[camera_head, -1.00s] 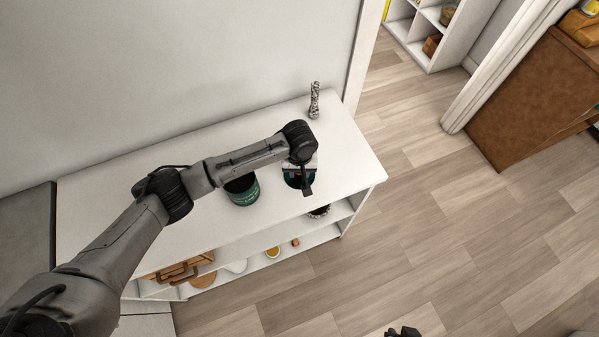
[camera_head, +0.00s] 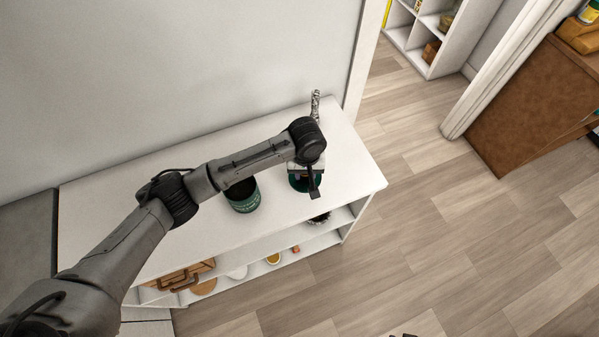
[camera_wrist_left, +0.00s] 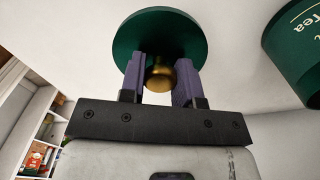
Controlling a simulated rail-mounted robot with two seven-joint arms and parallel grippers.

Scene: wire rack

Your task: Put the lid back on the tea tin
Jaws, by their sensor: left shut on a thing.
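The green tea tin (camera_head: 244,195) stands open on the white shelf top, its dark inside showing. It also shows in the left wrist view (camera_wrist_left: 296,50) at the upper right, with "Tea" lettering. The round green lid (camera_wrist_left: 160,28) has a brass knob (camera_wrist_left: 160,76). My left gripper (camera_wrist_left: 160,80) is shut on the knob, one purple finger pad on each side. In the head view the lid (camera_head: 298,184) shows under my left gripper (camera_head: 309,178), to the right of the tin and apart from it. Whether the lid touches the surface is unclear.
The white shelf unit (camera_head: 345,182) has free top space around the tin. A patterned ornament (camera_head: 315,104) stands at its back right edge. Baskets and small items sit on the lower shelf. A wall rises behind.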

